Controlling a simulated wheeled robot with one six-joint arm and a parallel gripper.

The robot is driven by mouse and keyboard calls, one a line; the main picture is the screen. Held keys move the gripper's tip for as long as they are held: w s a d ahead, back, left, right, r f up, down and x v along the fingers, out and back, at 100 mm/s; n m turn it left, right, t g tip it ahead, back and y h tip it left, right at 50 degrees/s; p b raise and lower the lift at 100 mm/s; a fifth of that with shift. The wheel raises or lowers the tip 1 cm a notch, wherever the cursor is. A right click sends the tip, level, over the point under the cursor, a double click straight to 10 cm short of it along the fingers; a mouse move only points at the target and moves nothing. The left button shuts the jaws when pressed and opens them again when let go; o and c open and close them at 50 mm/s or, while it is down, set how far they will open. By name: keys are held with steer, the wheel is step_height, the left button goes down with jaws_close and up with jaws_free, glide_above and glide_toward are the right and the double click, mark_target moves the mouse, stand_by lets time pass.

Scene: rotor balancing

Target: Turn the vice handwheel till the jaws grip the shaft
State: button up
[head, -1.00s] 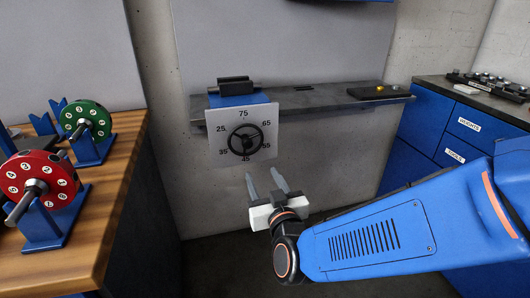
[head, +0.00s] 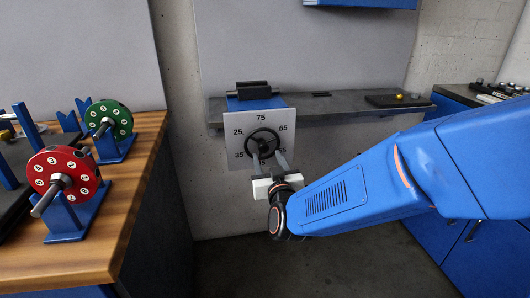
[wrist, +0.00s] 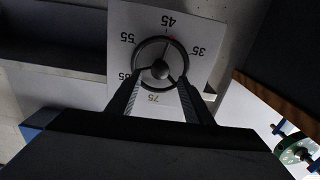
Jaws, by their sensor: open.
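The vice handwheel (head: 262,143) is a dark ring with spokes and a hub, in front of a white dial plate (head: 235,151) with numbers. It also shows in the wrist view (wrist: 160,54), with a red mark near its rim by 45. The vice (head: 253,90) has dark jaws on a blue body on the shelf; I cannot make out a shaft between them. My gripper (head: 268,158) is open, its fingers reaching up to the lower part of the wheel. In the wrist view the two fingers (wrist: 160,100) stand on either side of the wheel; contact cannot be told.
A grey shelf (head: 345,108) carries the vice and a dark block. On the left, a wooden bench (head: 135,165) holds a red rotor (head: 64,172) and a green rotor (head: 108,118) on blue stands. Blue drawers (head: 495,250) stand at the right. The floor below the shelf is clear.

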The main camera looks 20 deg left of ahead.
mark_target(264, 149)
steer(key=shift+x, duration=2.45)
steer(key=shift+c, duration=0.5)
steer(key=c, duration=1)
